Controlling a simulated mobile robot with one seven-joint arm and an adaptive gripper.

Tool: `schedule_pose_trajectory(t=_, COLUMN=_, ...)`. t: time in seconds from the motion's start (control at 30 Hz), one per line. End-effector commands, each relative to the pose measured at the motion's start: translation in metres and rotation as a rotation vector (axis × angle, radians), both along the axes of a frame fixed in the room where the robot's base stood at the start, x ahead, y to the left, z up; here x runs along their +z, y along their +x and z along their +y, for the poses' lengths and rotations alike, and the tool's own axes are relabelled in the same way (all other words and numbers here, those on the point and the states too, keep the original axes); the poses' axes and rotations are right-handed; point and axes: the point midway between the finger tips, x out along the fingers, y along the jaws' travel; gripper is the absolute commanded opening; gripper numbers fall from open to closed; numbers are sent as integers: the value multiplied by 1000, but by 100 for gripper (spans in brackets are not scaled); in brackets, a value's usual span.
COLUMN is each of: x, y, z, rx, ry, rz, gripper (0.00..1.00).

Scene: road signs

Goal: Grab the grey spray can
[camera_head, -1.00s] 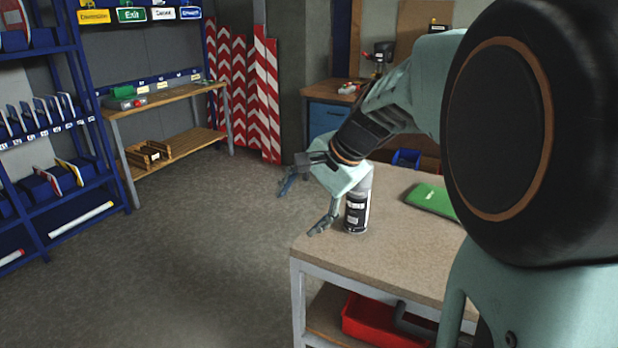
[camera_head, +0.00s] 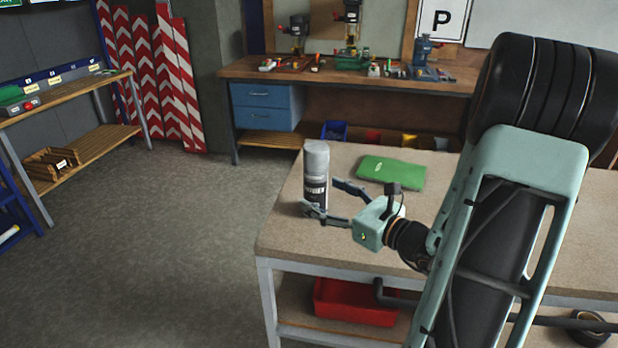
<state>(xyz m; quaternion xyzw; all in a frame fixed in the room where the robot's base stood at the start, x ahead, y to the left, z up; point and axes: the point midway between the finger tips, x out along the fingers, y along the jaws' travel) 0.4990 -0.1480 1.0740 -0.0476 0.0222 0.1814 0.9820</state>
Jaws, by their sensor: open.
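The grey spray can (camera_head: 316,163) stands upright near the left end of the table, with a grey top and a dark label. My gripper (camera_head: 320,197) is open and points left toward the can from its right side. One finger is in front of the can's lower part, and the other reaches to its right side at about mid-height. The can appears to be at the mouth of the jaws; I cannot tell whether either finger touches it. The front finger hides a little of the can's base.
The table (camera_head: 290,232) also bears a green flat item (camera_head: 391,172) behind my gripper. A red bin (camera_head: 355,302) sits on the shelf below. A workbench (camera_head: 400,72) with tools stands behind. The floor to the left is clear.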

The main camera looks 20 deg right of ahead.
Motion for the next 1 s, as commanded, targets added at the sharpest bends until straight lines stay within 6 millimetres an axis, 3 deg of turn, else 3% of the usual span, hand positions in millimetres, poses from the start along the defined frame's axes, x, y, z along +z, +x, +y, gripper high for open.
schedule_pose_trajectory(t=0.1, x=0, y=-9, z=-29, rx=-112, ry=67, rz=-21, gripper=68)
schedule_pose_trajectory(t=0.23, x=1, y=-11, z=-43, rx=-167, ry=97, rz=-33, gripper=68)
schedule_pose_trajectory(t=1.0, x=-5, y=83, z=-24, rx=-172, ry=100, rz=-36, gripper=68)
